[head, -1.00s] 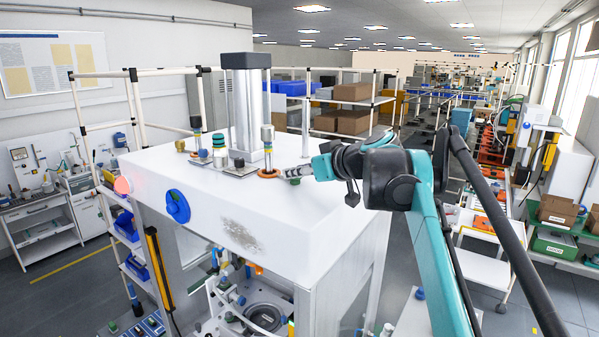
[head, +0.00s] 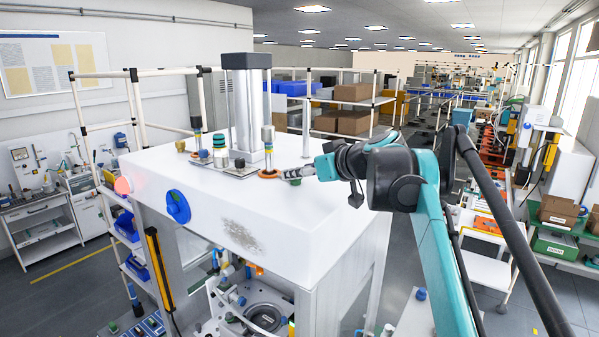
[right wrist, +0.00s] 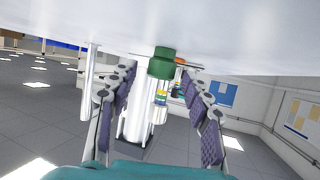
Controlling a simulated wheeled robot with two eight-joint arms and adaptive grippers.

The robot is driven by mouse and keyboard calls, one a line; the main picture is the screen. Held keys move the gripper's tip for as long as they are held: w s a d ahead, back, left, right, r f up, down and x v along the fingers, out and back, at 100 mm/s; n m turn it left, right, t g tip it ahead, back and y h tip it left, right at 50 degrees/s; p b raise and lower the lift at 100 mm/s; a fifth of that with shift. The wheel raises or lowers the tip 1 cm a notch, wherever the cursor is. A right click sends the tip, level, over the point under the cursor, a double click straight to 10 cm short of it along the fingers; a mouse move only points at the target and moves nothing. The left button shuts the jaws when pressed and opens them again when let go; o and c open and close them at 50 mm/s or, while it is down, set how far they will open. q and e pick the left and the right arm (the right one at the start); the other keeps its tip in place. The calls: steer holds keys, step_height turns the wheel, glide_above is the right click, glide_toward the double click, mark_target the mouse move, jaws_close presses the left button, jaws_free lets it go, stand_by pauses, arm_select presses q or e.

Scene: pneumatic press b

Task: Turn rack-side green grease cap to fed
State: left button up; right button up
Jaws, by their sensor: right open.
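A small green cap (head: 295,181) stands on the white top of the press (head: 270,205), near its right side. In the right wrist view, the green cap (right wrist: 162,62) shows large, between the fingers. My right gripper (head: 289,174) is low over the press top at this cap, partly covering it in the head view. In the right wrist view my right gripper (right wrist: 159,80) is open, with one ribbed finger on each side of the cap and visible gaps. Another green-topped part (head: 219,141) stands further left on the press top. My left gripper is not in view.
A tall grey cylinder (head: 247,105) rises from the press top. An orange-based post (head: 268,150) stands just left of the gripper. A blue knob (head: 177,206) is on the front face. Shelving with boxes (head: 352,92) stands behind.

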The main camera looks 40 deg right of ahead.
steer(key=v, duration=1.1)
steer(key=shift+s, duration=0.1)
steer(key=shift+f, duration=0.1)
